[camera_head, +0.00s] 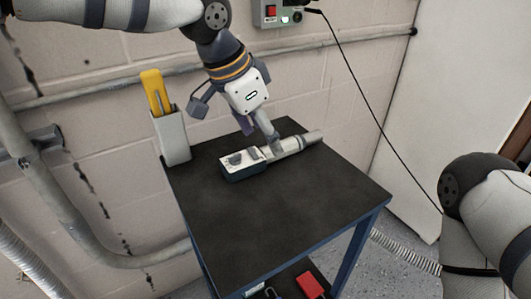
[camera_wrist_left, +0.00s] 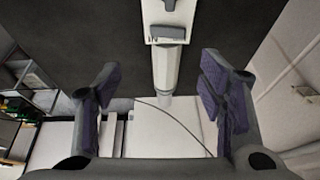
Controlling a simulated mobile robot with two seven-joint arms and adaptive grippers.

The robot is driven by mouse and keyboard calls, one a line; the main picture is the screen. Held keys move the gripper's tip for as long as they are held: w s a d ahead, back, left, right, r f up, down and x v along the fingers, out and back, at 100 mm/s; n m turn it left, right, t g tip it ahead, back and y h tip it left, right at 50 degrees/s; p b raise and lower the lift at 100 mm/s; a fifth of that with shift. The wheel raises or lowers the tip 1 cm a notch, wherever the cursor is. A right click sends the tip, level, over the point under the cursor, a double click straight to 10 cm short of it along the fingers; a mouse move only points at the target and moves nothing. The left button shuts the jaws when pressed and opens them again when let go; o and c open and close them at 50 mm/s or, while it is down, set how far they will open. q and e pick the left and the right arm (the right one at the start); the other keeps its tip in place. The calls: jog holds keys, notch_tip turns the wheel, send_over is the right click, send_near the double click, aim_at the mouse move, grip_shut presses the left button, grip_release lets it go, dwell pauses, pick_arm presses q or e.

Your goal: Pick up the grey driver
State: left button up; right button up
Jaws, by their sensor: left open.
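The grey driver (camera_head: 302,141) lies on the black tabletop, its pale cylindrical body pointing to the back right. Its left end meets a block with a pale top and dark sides (camera_head: 238,164); I cannot tell whether they are one piece. In the left wrist view, the driver (camera_wrist_left: 165,70) runs down from the pale block (camera_wrist_left: 168,20), between the fingers. My left gripper (camera_head: 266,140) is at the driver from above, overlapping its middle in the head view. Its fingers (camera_wrist_left: 160,85) are open, apart on either side of the driver. My right gripper is out of view.
A pale holder (camera_head: 172,138) with a yellow-handled item (camera_head: 156,92) stands at the table's left back corner. A wall box (camera_head: 275,12) with a hanging black cable is behind. A red item (camera_head: 310,285) is on the lower shelf. The tabletop's front is clear.

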aim_at(268, 147)
pick_arm(q)
jog(key=x, duration=0.4)
jog(key=shift+w+a+f, duration=0.2)
jog(key=shift+w+f, duration=0.05)
jog(key=shift+f, duration=0.05)
jog(key=shift+w+d+f, duration=0.15)
jog(key=shift+w+f, duration=0.05)
jog(key=shift+f, duration=0.1)
grip_shut()
jog(key=shift+r, duration=0.1)
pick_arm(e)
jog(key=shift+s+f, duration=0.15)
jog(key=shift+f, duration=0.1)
pick_arm(q)
notch_tip(268, 147, up, 3)
jog(key=s+a+r+p, duration=0.2)
jog(key=s+a+r, duration=0.2)
jog(key=s+r, duration=0.6)
jog(key=s, duration=0.3)
jog(key=shift+s+p, duration=0.2)
jog(key=shift+p, duration=0.1)
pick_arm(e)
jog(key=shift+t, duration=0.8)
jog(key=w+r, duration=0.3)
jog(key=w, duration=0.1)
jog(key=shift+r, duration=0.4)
